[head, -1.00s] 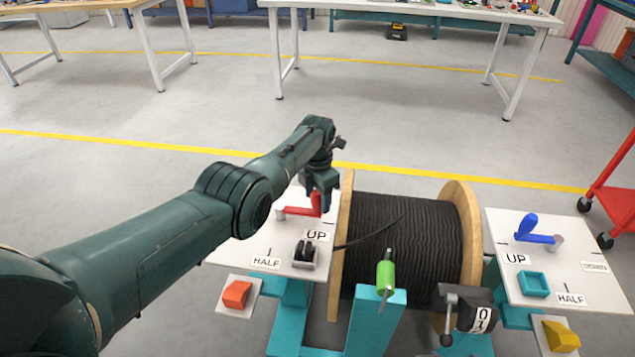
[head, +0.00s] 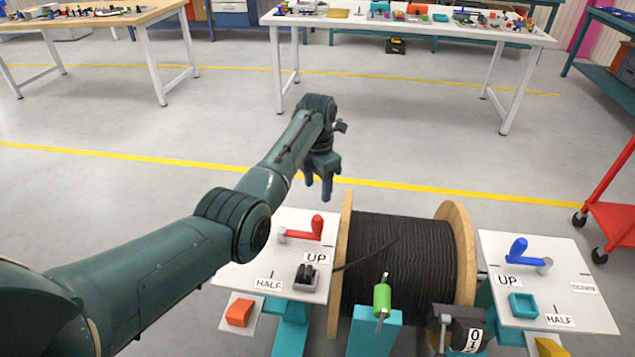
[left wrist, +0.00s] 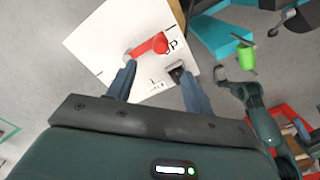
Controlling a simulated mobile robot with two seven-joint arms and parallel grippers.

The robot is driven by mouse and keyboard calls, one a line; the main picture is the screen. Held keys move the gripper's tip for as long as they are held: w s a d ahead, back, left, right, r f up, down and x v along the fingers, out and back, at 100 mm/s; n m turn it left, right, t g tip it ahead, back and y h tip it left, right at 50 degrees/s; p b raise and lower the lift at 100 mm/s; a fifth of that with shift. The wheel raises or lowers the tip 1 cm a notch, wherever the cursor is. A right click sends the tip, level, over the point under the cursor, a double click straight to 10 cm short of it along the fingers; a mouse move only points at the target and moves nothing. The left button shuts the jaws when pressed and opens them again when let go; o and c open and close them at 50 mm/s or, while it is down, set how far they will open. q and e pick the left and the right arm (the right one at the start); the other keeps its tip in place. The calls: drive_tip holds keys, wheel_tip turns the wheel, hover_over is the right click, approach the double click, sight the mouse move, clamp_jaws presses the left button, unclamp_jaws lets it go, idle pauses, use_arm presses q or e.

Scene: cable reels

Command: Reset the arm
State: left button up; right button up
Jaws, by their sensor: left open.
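My left arm comes in from the left in the head view. Its gripper (head: 319,190) points down, open and empty, above and behind the red lever (head: 307,231). The red lever lies on the left white panel (head: 240,279), with its grip end near the UP label. In the left wrist view the two fingers (left wrist: 158,90) are spread apart, with the red lever (left wrist: 150,45) beyond them and clear of them. My right gripper is not seen in the head view.
A black cable reel (head: 400,255) with wooden flanges stands right of the left panel. A right panel (head: 590,315) carries a blue lever (head: 525,252). A green roller (head: 382,300) stands in front of the reel. A red cart (head: 612,215) is at right.

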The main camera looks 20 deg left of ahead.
use_arm(q)
drive_tip(key=s+a+f+m+t, duration=0.1)
drive_tip(key=s+f+m, duration=0.5)
drive_tip(key=s+m, duration=0.3)
drive_tip(key=s+a+f+m+t, duration=0.1)
drive_tip(key=s+f+m, duration=0.65)
drive_tip(key=s, duration=0.25)
drive_tip(key=s+d+r+m+t, duration=0.1)
drive_tip(key=s+r+m, duration=0.3)
drive_tip(key=s+m, duration=0.45)
drive_tip(key=s+d+r+m+t, duration=0.1)
drive_tip(key=s+r+m, duration=0.4)
drive_tip(key=s, duration=0.6)
drive_tip(key=w+d+m+t+h+p, duration=0.2)
drive_tip(key=w+d+t+h+p, duration=0.1)
drive_tip(key=w+d+t+p, duration=0.3)
drive_tip(key=shift+w+d+t+p, duration=0.2)
drive_tip(key=shift+t+p, duration=0.1)
drive_tip(key=shift+p, duration=0.4)
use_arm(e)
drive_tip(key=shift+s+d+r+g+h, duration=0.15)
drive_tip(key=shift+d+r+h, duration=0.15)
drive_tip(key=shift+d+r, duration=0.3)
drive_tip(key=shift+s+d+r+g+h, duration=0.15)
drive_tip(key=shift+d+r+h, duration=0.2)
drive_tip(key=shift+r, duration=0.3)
use_arm(q)
drive_tip(key=shift+f, duration=0.1)
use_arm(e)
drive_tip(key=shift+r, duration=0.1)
